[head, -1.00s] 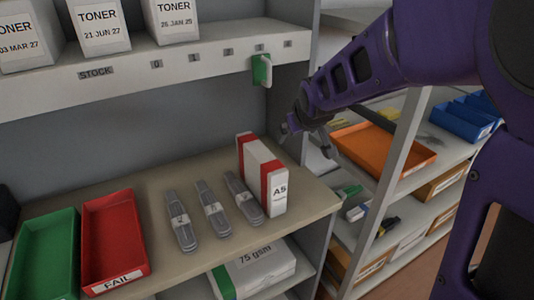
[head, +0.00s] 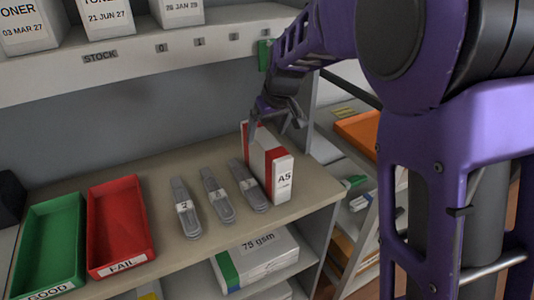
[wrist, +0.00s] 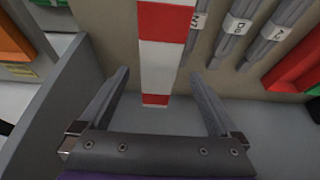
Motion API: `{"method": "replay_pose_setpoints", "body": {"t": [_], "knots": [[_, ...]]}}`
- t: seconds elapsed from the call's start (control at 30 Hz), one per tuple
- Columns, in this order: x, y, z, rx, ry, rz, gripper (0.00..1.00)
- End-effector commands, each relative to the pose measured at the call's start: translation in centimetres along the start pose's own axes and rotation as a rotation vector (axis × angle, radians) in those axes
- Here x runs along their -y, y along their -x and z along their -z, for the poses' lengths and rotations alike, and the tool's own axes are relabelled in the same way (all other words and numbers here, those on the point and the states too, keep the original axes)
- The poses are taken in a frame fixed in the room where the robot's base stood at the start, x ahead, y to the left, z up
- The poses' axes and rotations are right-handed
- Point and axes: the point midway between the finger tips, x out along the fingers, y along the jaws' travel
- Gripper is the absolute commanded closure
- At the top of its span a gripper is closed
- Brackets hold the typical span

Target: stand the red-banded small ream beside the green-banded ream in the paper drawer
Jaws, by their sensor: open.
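The red-banded small ream (head: 279,177), white with red bands and marked A5, stands upright on the counter near its right end. It also shows in the wrist view (wrist: 165,57), seen from above. My gripper (head: 277,122) is open at the top of this ream. In the wrist view, my open gripper (wrist: 161,77) has a finger on either side of the ream, with gaps at both sides. The green-banded ream (head: 257,261), marked 75 gsm, lies on the lower level under the counter. Its rear part is hidden by the counter.
Several grey devices with white labels (head: 217,194) lie just left of the small ream. A red FAIL tray (head: 120,225) and a green GOOD tray (head: 50,245) are farther left. The shelf with toner boxes (head: 110,18) overhangs the counter's back. A side shelf unit stands right.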

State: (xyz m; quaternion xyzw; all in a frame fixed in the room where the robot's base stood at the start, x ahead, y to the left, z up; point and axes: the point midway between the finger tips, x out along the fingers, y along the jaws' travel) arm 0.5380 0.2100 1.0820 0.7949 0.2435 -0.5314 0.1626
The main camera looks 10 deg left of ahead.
Motion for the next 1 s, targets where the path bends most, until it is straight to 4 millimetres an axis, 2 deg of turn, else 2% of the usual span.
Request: {"method": "replay_pose_setpoints", "body": {"t": [0.1, 0.33, 0.63, 0.93, 1.0], "knots": [[0.0, -1.9, 0.0, 0.002, 0.001, 0.000, 0.03], [0.0, -3.4, -0.1, 0.000, 0.000, 0.000, 0.03], [-0.2, -7.5, -0.3, 0.002, 0.000, 0.000, 0.03], [-0.2, -8.0, -0.3, -0.001, 0.000, 0.000, 0.03], [-0.2, -8.0, -0.3, -0.001, 0.000, 0.000, 0.13]]}}
